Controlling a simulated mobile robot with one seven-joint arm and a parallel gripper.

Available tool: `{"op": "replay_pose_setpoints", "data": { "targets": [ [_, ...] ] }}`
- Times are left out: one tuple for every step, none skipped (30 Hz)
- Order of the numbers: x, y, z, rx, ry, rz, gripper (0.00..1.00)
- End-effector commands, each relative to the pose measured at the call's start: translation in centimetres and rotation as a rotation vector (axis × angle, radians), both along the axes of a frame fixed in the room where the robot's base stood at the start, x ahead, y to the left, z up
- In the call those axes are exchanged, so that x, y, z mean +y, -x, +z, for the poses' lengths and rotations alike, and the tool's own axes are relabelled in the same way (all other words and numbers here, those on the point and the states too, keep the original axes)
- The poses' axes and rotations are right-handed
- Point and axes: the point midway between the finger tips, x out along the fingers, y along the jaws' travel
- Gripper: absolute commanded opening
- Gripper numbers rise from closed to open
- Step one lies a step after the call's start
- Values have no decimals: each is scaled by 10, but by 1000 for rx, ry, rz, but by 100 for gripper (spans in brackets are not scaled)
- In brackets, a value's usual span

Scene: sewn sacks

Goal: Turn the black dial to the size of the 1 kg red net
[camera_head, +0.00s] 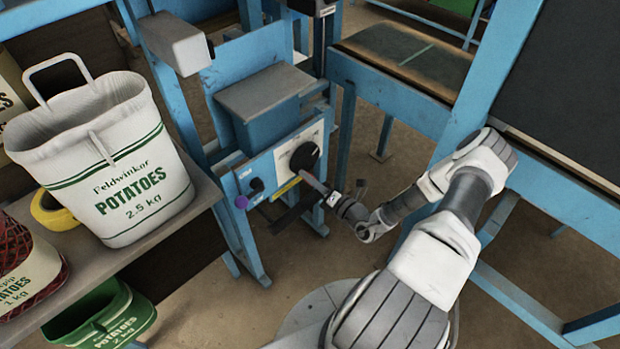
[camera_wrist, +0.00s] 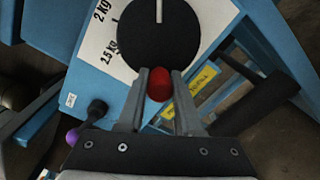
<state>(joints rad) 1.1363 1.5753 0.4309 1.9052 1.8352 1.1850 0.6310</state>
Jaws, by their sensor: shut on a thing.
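The black dial (camera_head: 305,156) sits on a white plate on the front of the blue machine. In the wrist view the dial (camera_wrist: 160,38) has a white pointer line towards the picture's top. The plate (camera_wrist: 108,48) shows "2 kg" and "2.5 kg" marks; any others are hidden or out of frame. My gripper (camera_head: 313,181) is at the dial's lower edge. In the wrist view my gripper (camera_wrist: 159,78) is shut on a red peg (camera_wrist: 159,88) at the dial's rim. The red net (camera_head: 28,268), marked 1 kg, stands at the far left, partly cut off.
A white 2.5 kg sack (camera_head: 120,170) and a yellow roll (camera_head: 52,212) are on the left shelf. A green 2 kg sack (camera_head: 105,318) is below. A purple knob (camera_head: 241,202) and a black bar (camera_wrist: 258,98) flank the dial.

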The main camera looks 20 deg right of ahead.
Motion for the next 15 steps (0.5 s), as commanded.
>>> {"op": "replay_pose_setpoints", "data": {
  "targets": [
    [1, 1, 0, 2, -1, 3, 0],
    [1, 1, 0, 2, -1, 3, 0],
    [1, 1, 0, 2, -1, 3, 41],
    [1, 1, 0, 1, 0, 3, 47],
    [1, 1, 0, 1, 0, 3, 52],
    [1, 1, 0, 1, 0, 2, 59],
    [1, 1, 0, 1, 0, 2, 63],
    [1, 1, 0, 1, 0, 2, 63],
    [1, 1, 0, 1, 1, 2, 63],
    [1, 1, 0, 1, 1, 2, 63],
    [1, 1, 0, 0, 1, 1, 63],
    [1, 0, 0, 0, 1, 1, 63],
    [0, 0, 0, 0, 1, 1, 63],
    [0, 0, 0, 0, 1, 1, 63],
    [0, 1, 0, 0, 1, 1, 63]
  ]
}}
